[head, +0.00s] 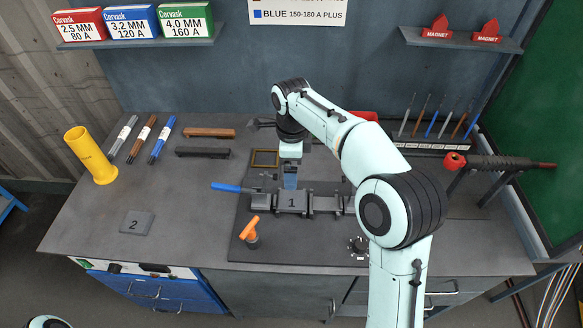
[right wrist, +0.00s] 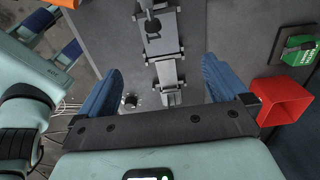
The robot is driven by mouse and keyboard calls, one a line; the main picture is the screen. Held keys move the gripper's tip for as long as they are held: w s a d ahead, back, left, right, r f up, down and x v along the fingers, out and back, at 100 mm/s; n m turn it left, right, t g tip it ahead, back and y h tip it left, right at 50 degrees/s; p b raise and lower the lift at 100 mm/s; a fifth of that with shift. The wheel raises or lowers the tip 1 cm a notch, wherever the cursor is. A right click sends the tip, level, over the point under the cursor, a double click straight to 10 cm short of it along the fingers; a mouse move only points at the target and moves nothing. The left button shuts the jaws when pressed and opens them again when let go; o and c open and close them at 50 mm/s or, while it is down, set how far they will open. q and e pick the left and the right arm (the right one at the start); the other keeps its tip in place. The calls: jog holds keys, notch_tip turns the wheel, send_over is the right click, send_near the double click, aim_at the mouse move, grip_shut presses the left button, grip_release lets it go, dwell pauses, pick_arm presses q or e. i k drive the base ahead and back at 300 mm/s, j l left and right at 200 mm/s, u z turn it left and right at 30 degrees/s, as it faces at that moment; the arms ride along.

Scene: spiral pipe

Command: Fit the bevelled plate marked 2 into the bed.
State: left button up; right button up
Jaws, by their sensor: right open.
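The grey plate marked 2 (head: 137,223) lies flat on the left part of the bench, away from both arms. The plate marked 1 (head: 291,202) sits in the clamped bed (head: 325,205) on the dark base board. My arm hides part of the bed's right side. My left gripper is not in view.
An orange-handled tool (head: 250,230) and a blue handle (head: 226,187) stand near the bed. A red box (right wrist: 284,101) is beside my right finger. Bench around plate 2 is clear.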

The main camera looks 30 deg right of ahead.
aim_at(329, 205)
jog(key=k, duration=1)
